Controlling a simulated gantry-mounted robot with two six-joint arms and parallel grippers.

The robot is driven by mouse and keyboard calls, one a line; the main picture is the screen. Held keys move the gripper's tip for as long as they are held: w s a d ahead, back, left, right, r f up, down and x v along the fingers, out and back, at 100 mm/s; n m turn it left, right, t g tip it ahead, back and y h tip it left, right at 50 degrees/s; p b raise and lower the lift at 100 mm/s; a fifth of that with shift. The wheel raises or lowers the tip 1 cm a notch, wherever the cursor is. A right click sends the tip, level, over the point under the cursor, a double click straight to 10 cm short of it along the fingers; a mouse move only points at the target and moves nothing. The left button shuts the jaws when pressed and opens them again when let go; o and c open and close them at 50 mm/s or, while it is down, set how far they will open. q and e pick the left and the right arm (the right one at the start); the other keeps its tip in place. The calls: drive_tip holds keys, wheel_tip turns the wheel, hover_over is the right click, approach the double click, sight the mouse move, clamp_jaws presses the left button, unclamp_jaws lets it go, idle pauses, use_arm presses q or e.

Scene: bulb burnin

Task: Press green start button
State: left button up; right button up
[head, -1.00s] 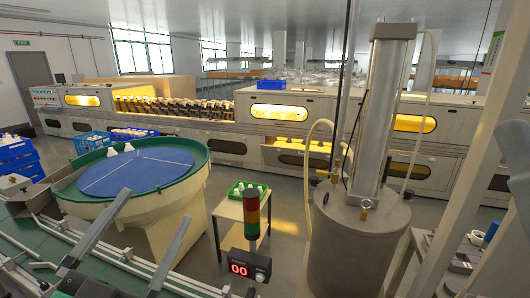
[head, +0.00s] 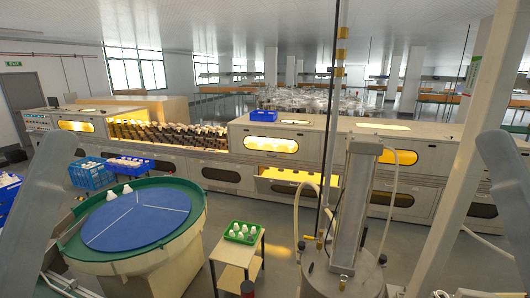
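I cannot make out a green start button. A control panel (head: 37,122) with tiny coloured marks sits at the left end of the long beige oven machine (head: 220,142), too small to tell its buttons apart. Grey arm parts of mine show at the left and right edges, but neither gripper's fingertips are in view.
A round feeder with a blue disc (head: 140,222) and green rim stands front left. A small table (head: 236,250) holds a green tray of white bulbs (head: 242,231). A metal cylinder column (head: 354,205) stands front right. Blue crates (head: 92,174) stand at left.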

use_arm(q)
wheel_tip(320, 180, up, 7)
drive_tip(key=p, duration=0.3)
drive_tip(key=shift+p, duration=0.4)
use_arm(e)
wheel_tip(320, 180, up, 7)
